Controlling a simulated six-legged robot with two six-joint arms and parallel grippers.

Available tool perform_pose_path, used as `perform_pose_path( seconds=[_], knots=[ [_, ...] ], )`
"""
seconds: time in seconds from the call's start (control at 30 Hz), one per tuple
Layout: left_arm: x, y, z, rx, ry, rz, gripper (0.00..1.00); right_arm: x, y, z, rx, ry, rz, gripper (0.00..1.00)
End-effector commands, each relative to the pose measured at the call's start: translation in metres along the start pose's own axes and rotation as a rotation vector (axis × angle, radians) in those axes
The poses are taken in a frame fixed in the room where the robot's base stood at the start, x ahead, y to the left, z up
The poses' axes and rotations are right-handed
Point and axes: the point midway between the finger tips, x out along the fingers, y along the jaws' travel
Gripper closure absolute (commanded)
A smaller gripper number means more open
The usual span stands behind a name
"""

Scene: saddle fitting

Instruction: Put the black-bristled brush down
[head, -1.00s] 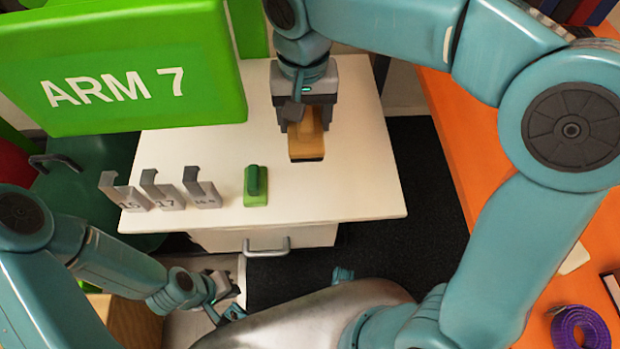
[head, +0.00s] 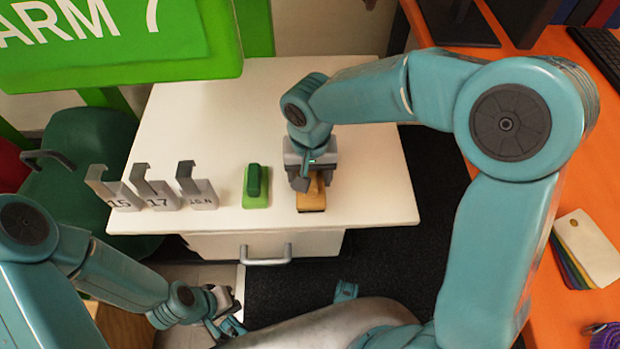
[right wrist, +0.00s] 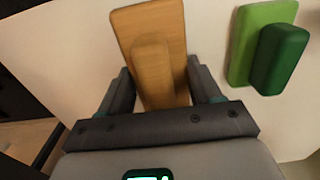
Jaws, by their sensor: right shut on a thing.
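The brush (head: 311,197) has a tan wooden body, with a thin dark edge of bristles showing beneath its near side. It is at the white tabletop, right of the green block; I cannot tell whether it touches the surface. My right gripper (head: 313,183) is shut on the brush's raised wooden grip. In the right wrist view the brush (right wrist: 152,40) lies between the two fingers, and its bristles are hidden below. My left gripper (head: 228,318) is low at the left, in front of the table and away from the brush; its jaw opening is unclear.
A green block with a darker green grip (head: 256,187) stands just left of the brush. Several grey numbered metal holders (head: 160,194) stand further left. The white tabletop (head: 245,110) is clear behind. An orange table (head: 560,200) is at the right.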

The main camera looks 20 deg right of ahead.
Motion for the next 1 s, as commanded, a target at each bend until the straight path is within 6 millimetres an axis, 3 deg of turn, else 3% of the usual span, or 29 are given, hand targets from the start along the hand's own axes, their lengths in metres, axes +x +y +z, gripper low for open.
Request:
perform_pose_path(
  seconds=[0.43, 0.47, 0.5, 0.53, 0.83, 1.0],
  knots=[
    [0.005, -0.002, 0.000, 0.000, 0.000, 0.000, 1.00, 0.010, 0.000, 0.000, 0.000, 0.000, 0.000, 0.61],
    [0.004, -0.002, 0.000, 0.000, 0.000, 0.000, 1.00, 0.009, 0.000, 0.000, 0.000, 0.000, 0.000, 0.30],
    [0.004, -0.001, 0.000, 0.000, 0.000, 0.000, 1.00, 0.009, 0.000, 0.000, 0.000, 0.000, 0.000, 0.17],
    [0.004, -0.001, 0.000, 0.000, 0.000, 0.000, 1.00, 0.009, 0.000, 0.000, 0.000, 0.000, 0.000, 0.11],
    [0.002, -0.001, 0.000, 0.000, 0.000, 0.000, 1.00, 0.006, 0.000, 0.000, 0.000, 0.000, 0.000, 0.11],
    [-0.008, 0.003, 0.000, 0.000, 0.000, 0.000, 1.00, -0.018, 0.000, -0.001, 0.000, 0.003, -0.003, 0.11]
  ],
)
